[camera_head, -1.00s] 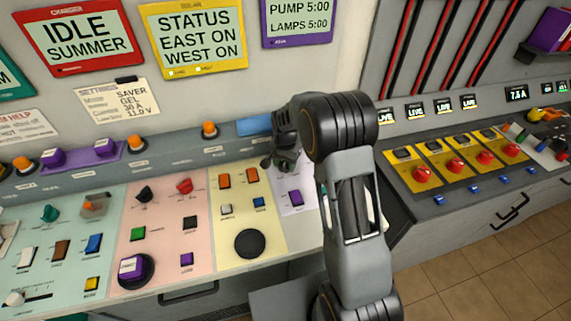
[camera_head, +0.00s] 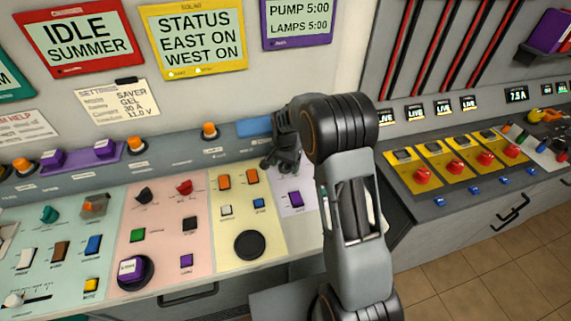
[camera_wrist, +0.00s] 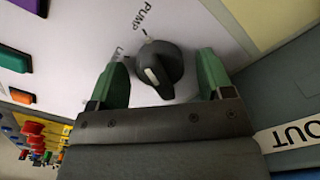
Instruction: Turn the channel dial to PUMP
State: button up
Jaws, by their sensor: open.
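The channel dial (camera_wrist: 157,68) is a dark round knob with a raised grip and a white mark, on a pale panel in the wrist view. The printed word PUMP (camera_wrist: 143,17) stands beside it at the top, near a small tick. A second label (camera_wrist: 119,52), starting with L, is partly hidden by the left finger. My gripper (camera_wrist: 163,60) is open, with one green finger on each side of the dial; gaps show between fingers and knob. In the head view my gripper (camera_head: 281,158) is over the lilac panel, and my arm hides the dial.
A purple sign (camera_head: 297,22) above reads PUMP 5:00, LAMPS 5:00. Red knobs (camera_head: 485,158) are at right.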

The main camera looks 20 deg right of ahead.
aim_at(287, 176)
notch_tip(287, 176, up, 14)
jog(key=b, duration=0.1)
dwell(0.5)
jog(key=shift+f, duration=0.1)
dwell(0.4)
jog(key=s+r+n+t, duration=0.2)
jog(key=s+n, duration=0.6)
jog(key=s, duration=1.5)
jog(key=shift+s+t, duration=0.15)
jog(key=shift+t, duration=0.95)
